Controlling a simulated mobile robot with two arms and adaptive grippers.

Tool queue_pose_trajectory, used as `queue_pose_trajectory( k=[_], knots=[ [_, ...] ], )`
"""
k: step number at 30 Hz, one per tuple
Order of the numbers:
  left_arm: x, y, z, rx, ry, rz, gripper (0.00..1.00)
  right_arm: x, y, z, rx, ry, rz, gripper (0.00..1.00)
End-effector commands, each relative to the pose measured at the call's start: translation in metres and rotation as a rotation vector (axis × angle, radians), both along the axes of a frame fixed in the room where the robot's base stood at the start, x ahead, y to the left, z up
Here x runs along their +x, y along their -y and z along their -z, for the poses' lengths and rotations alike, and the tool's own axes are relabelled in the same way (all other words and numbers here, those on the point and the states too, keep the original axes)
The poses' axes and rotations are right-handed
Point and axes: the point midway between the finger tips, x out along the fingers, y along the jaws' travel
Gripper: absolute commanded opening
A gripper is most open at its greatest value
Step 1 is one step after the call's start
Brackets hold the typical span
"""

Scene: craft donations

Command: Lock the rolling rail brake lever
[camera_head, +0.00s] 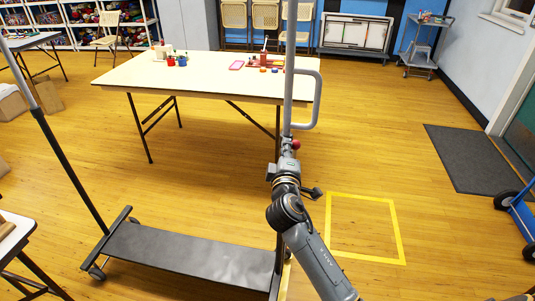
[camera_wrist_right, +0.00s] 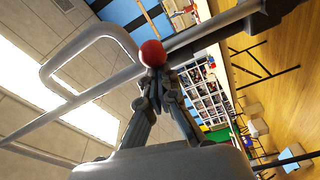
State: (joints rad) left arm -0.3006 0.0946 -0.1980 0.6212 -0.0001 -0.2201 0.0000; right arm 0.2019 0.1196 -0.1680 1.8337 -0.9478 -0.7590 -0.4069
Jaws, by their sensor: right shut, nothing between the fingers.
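The rolling rail (camera_head: 190,255) stands in front of me, with a dark base shelf, casters and upright posts. A grey looped handle (camera_head: 318,100) is on its right post, and it also shows in the wrist view (camera_wrist_right: 85,38). A red ball knob (camera_head: 296,144), apparently the brake lever's end, sits just below the handle; it is large in the wrist view (camera_wrist_right: 152,53). My right gripper (camera_head: 289,155) is shut and empty, its fingertips (camera_wrist_right: 154,80) right at the knob's underside. I cannot tell if they touch. The lever's arm is mostly hidden. My left gripper is out of view.
A cream folding table (camera_head: 200,75) with small craft items stands behind the rail. A yellow taped square (camera_head: 365,228) on the floor to the right is empty. A blue hand truck (camera_head: 522,215) is at the right edge. A grey mat (camera_head: 470,155) lies by the door.

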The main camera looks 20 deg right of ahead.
Motion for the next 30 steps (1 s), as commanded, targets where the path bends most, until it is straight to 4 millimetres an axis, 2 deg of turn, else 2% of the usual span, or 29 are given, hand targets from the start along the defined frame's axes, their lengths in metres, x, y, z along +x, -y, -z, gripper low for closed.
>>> queue_pose_trajectory(
  k=[1, 5, 11, 18, 30],
  knots=[
    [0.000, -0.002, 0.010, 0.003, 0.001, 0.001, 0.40, -0.004, 0.006, 0.005, 0.041, 0.027, 0.003, 0.00],
    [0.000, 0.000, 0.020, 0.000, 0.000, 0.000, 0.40, -0.013, 0.019, 0.007, 0.144, 0.094, 0.003, 0.00],
    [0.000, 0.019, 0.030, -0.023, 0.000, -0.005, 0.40, -0.025, 0.037, 0.010, 0.303, 0.199, 0.003, 0.00],
    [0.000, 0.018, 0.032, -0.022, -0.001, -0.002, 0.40, -0.038, 0.056, 0.017, 0.291, 0.194, 0.001, 0.00],
    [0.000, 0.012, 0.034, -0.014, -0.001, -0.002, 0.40, -0.050, 0.075, 0.033, 0.290, 0.194, 0.000, 0.00]
  ],
)
